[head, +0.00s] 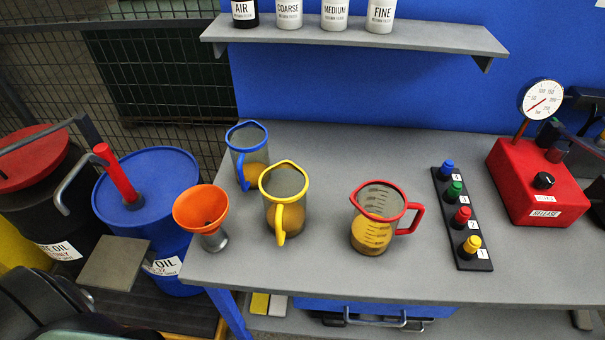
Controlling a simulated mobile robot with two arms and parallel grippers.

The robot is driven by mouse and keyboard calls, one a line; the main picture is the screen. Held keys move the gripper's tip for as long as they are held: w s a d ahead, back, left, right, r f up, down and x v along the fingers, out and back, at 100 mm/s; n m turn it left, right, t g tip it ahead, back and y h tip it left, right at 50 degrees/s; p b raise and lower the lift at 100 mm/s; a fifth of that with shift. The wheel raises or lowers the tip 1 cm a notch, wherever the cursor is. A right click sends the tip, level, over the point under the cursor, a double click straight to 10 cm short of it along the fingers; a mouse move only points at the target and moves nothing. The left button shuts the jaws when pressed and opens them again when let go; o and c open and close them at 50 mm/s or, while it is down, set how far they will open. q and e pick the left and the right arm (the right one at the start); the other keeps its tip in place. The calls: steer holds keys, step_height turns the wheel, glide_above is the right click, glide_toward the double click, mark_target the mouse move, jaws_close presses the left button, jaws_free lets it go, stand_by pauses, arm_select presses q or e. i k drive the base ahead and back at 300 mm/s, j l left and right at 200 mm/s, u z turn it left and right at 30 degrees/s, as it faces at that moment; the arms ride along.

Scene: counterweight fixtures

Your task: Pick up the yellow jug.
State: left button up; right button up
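The yellow jug (288,216) stands upright on the grey workbench (330,275), left of its middle. It is a clear measuring jug with a yellow rim and handle and amber contents. Its handle faces the front, toward me. A blue-rimmed jug (255,168) stands just behind it to the left. A red-rimmed jug (371,232) stands to its right with a clear gap, its handle pointing right. Neither of my grippers shows in the head view, and nothing is holding the yellow jug.
An orange funnel (212,242) stands left of the yellow jug, near the bench's left edge. A black strip with coloured knobs (462,218) and a red gauge box (526,185) are to the right. A shelf (350,36) with labelled containers hangs behind. Oil drums stand left of the bench.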

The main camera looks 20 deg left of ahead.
mark_target(282, 187)
steer(key=l+u, duration=0.15)
steer(key=u, duration=0.3)
steer(key=k+l+u, duration=0.1)
steer(key=u, duration=0.35)
steer(key=k+l+u, duration=0.1)
steer(key=u, duration=0.3)
steer(key=k+l+u, duration=0.1)
steer(key=u, duration=0.35)
steer(key=k+u, duration=0.15)
steer(key=u, duration=0.3)
steer(key=k, duration=0.55)
steer(key=i, duration=0.4)
